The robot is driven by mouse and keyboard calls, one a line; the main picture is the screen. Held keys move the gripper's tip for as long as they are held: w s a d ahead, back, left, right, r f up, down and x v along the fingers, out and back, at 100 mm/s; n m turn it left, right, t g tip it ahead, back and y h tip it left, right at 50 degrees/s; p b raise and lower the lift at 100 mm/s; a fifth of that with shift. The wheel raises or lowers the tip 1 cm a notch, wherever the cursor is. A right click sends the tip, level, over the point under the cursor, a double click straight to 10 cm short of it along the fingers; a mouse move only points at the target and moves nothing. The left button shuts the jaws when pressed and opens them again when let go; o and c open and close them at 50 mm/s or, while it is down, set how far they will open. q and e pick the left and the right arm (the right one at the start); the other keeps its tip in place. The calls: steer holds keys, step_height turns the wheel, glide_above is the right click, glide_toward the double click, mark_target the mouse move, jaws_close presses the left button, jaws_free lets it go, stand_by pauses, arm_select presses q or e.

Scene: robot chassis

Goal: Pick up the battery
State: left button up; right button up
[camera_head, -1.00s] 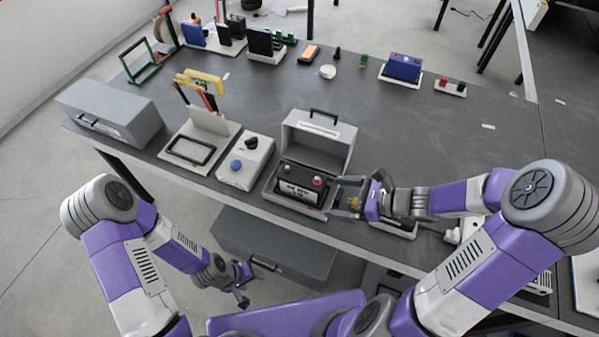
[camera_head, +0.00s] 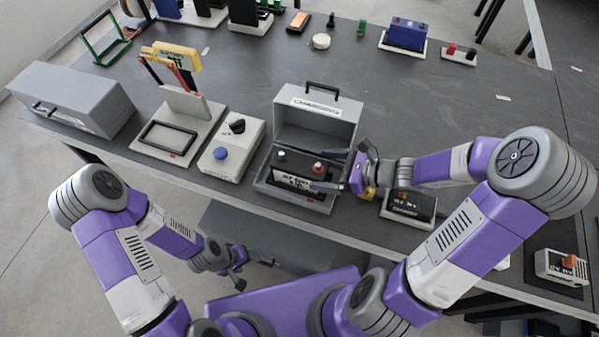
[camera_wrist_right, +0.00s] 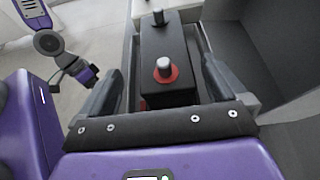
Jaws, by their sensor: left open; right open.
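A black battery (camera_head: 292,166) with a red terminal and a white label sits in an open grey case (camera_head: 267,178) near the table's front edge. In the right wrist view the battery (camera_wrist_right: 168,50) lies between the two spread fingers, red-ringed terminal nearest. My right gripper (camera_head: 328,169) is open at the battery's right end; one finger is on the far side and one on the near side. I cannot tell whether either finger touches it. My left gripper (camera_head: 239,279) is open and empty, low in front of the table.
The case's raised lid (camera_head: 318,103) stands behind the battery. A box with a blue knob (camera_head: 221,153) is to the left, and a dark labelled unit (camera_head: 408,203) is right of the case. A blue battery (camera_head: 405,36) stands at the back. The table's middle is mostly clear.

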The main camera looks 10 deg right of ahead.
mark_target(316, 164)
steer(key=x, duration=0.1)
steer(key=b+x, duration=0.1)
steer(key=x, duration=0.1)
steer(key=b+x, duration=0.1)
steer(key=x, duration=0.1)
steer(key=shift+w+a+r, duration=0.15)
steer(key=shift+w, duration=0.3)
jaws_close()
steer(key=shift+w+r, duration=0.1)
steer(key=shift+r, duration=0.1)
